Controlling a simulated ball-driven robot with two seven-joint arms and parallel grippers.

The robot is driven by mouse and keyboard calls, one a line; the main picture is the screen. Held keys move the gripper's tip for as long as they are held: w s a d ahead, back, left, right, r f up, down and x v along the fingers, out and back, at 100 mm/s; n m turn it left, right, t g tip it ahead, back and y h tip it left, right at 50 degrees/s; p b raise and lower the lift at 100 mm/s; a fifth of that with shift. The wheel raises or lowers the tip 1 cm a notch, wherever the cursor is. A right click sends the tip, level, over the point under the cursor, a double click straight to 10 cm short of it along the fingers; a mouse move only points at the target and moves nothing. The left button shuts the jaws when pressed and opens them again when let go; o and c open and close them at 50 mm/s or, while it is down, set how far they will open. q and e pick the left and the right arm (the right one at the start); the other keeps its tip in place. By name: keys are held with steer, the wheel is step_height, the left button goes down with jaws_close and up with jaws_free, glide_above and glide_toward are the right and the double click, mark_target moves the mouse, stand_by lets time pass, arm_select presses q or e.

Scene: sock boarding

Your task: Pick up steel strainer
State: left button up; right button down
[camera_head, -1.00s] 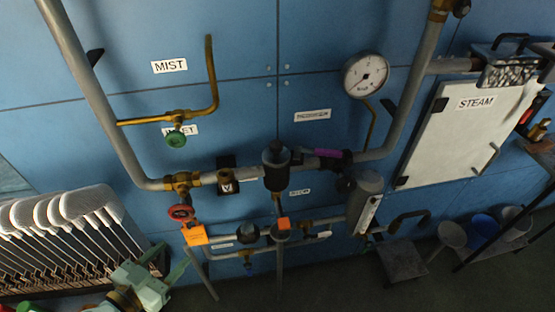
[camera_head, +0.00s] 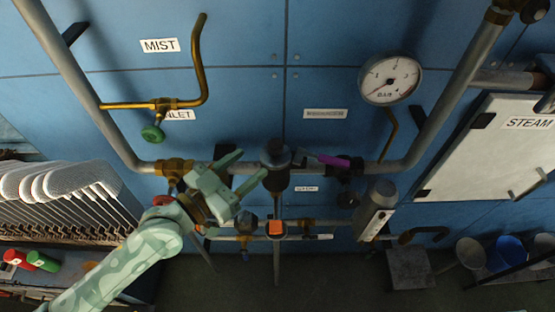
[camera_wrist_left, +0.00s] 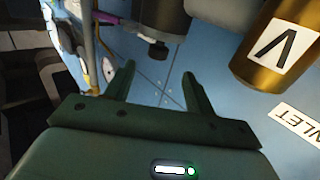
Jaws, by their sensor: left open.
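No part is labelled as the steel strainer, and I cannot tell for certain which it is. A dark grey upright cylinder (camera_head: 275,180) sits in the main pipe at the centre. A lighter grey steel cylinder (camera_head: 377,208) stands to its right. My left gripper (camera_head: 250,166) is open and empty, its fingers just left of the dark cylinder and apart from it. In the left wrist view, the open fingers (camera_wrist_left: 158,72) point at blue wall, with a dark cylinder (camera_wrist_left: 162,18) beyond their tips. My right gripper is not in view.
The gauge (camera_head: 390,79) and purple-handled valve (camera_head: 335,161) are right of the gripper. The green-knobbed brass tap (camera_head: 153,133) is upper left. White paddles (camera_head: 60,180) stand at left.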

mark_target(270, 150)
arm_select(q)
steer(key=x, duration=0.9)
steer(key=shift+s+d+f, duration=0.1)
steer(key=shift+s, duration=0.1)
jaws_close()
